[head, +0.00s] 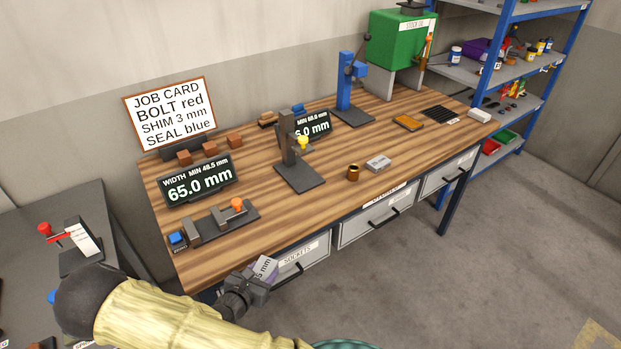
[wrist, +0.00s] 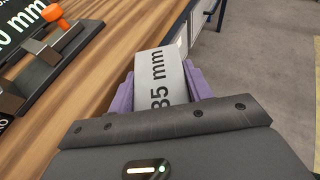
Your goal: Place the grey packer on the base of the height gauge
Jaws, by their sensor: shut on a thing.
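My gripper (head: 262,275) is in front of the bench's front edge, near the drawer marked SOCKETS. In the head view the packer (head: 264,267) shows partly between the fingers. The height gauge (head: 290,140) stands mid-bench, a dark upright with a yellow knob. Its flat dark base (head: 302,178) looks bare and lies up and right of my gripper, apart from the packer.
The width gauge (head: 215,226) with an orange knob is at the bench's left front; its display (head: 198,182) reads 65.0 mm. A brass cylinder (head: 353,172) and a grey block (head: 378,162) lie right of the height gauge. A blue press (head: 348,85) stands behind. Open floor is right.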

